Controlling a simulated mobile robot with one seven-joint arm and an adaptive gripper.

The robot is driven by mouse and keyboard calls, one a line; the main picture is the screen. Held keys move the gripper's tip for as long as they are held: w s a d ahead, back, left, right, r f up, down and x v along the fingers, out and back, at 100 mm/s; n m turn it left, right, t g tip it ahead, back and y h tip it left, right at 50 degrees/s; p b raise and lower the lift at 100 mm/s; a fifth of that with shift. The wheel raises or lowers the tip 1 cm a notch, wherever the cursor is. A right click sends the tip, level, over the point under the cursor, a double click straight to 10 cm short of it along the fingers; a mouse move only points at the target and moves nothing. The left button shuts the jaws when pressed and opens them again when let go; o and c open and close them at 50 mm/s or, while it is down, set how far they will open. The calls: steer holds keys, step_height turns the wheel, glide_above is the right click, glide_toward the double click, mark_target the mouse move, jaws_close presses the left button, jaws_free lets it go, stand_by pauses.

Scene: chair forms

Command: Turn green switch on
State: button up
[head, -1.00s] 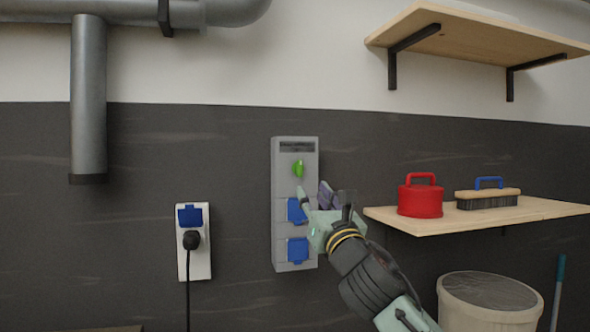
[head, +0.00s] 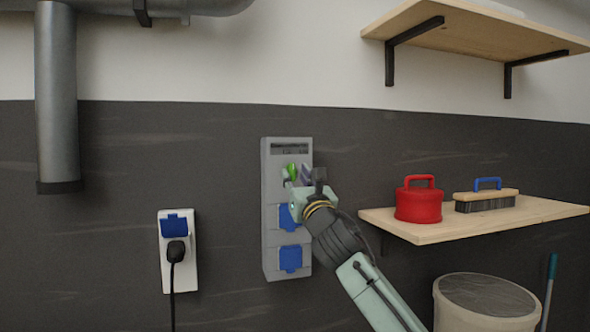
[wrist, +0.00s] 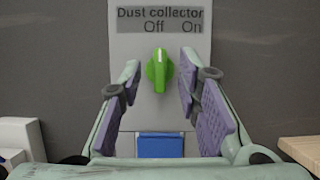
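The green switch (wrist: 160,70) is a rotary knob on a grey wall box, under a label reading "Dust collector", "Off" and "On". Its white mark points up, nearer "Off". In the head view the green switch (head: 292,172) is partly covered by my gripper. My gripper (wrist: 160,95) is open, with one purple-padded finger on each side of the knob and visible gaps on both sides. In the head view my gripper (head: 297,182) is at the box, just below and right of the knob. The grey box (head: 271,245) also has blue socket covers (head: 290,258) below.
A white socket (head: 165,280) with a black plug and cable is on the wall at left. At right, a wooden shelf (head: 430,235) holds a red container (head: 418,205) and a brush (head: 486,200). A bin (head: 487,310) stands below.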

steer(key=shift+w+a+r, duration=0.2)
steer(key=shift+w, duration=0.4)
steer(key=shift+c, duration=0.6)
jaws_close()
